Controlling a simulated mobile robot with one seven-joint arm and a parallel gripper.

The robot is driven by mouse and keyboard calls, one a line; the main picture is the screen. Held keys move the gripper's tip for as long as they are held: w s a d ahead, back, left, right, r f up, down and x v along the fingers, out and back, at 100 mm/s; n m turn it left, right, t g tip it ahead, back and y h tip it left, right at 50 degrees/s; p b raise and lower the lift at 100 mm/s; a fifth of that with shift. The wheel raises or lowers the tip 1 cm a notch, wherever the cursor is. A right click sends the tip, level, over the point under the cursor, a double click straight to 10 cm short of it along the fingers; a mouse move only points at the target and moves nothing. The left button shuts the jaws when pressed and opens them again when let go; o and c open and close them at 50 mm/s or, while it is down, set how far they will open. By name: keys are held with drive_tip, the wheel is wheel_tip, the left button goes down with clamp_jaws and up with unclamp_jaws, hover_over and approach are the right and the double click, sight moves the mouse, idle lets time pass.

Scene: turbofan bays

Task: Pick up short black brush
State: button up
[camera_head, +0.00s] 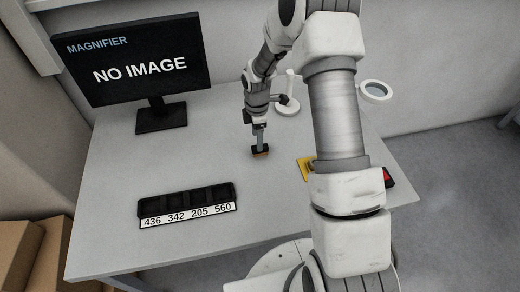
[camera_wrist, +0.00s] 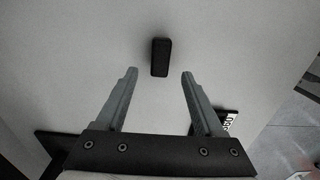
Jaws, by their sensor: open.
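The short black brush (camera_head: 260,150) is at the middle of the grey table, with a thin tan strip along its lower edge. In the wrist view, the brush (camera_wrist: 160,57) is a small dark upright oblong just beyond the fingertips and roughly centred between them. My gripper (camera_head: 261,139) points down over the brush in the head view. In the wrist view, my gripper (camera_wrist: 159,73) is open, with its two grey fingers apart and nothing between them. I cannot tell the exact height gap between the fingertips and the brush.
A black compartment tray (camera_head: 187,205) with number labels lies at the front left. A monitor (camera_head: 140,62) stands at the back left. A white stand (camera_head: 287,104) is behind my gripper. A yellow item (camera_head: 304,168) is partly hidden by my arm. Table around the brush is clear.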

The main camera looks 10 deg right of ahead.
drive_tip(key=shift+d+f+p, duration=0.15)
drive_tip(key=shift+d+f, duration=0.1)
drive_tip(key=shift+f, duration=1.15)
drive_tip(key=shift+d+f+p, duration=0.15)
drive_tip(key=shift+d+f, duration=0.05)
drive_tip(key=shift+f, duration=1.15)
clamp_jaws()
